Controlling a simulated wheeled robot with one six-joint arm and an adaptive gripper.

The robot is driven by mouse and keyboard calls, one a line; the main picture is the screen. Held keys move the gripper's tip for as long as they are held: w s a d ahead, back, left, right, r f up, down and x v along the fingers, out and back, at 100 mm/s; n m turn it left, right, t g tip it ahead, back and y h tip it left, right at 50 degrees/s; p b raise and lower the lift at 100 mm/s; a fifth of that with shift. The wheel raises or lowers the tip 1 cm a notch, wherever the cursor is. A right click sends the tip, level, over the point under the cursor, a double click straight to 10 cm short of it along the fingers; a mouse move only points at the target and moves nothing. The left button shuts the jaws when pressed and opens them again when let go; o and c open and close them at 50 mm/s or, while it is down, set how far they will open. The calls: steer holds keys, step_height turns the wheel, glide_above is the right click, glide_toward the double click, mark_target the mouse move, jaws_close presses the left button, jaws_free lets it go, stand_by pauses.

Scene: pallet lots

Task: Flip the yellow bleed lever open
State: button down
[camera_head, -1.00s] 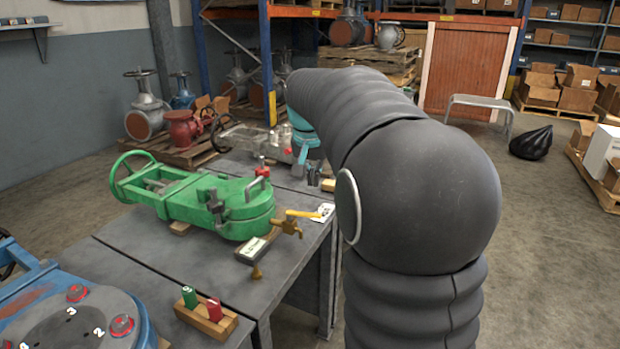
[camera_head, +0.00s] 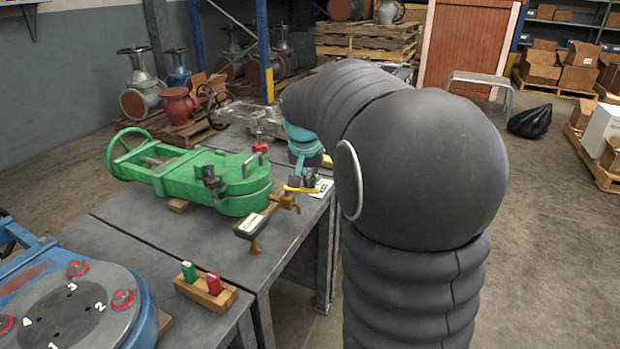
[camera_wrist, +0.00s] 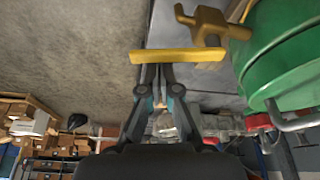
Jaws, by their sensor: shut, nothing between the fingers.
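The yellow bleed lever (camera_head: 301,189) sticks out to the right from a brass cock (camera_head: 285,202) on the green valve (camera_head: 230,190). In the wrist view the lever (camera_wrist: 178,56) lies crosswise just beyond my gripper's fingertips (camera_wrist: 153,72), with the brass cock (camera_wrist: 210,27) behind it. My gripper is shut with nothing in it. In the head view my gripper (camera_head: 306,180) is right beside the lever's free end, partly hidden by my arm. I cannot tell whether the fingertips touch the lever.
The green valve lies on a grey bench (camera_head: 200,232). A wooden holder (camera_head: 206,291) with green and red pieces stands in front, and a blue flange (camera_head: 90,310) at left. Open floor lies right of the bench.

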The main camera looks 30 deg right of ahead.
steer(key=shift+s+a+b, duration=0.3)
steer(key=shift+s+a, duration=0.05)
steer(key=shift+s, duration=0.35)
steer(key=shift+w, duration=0.1)
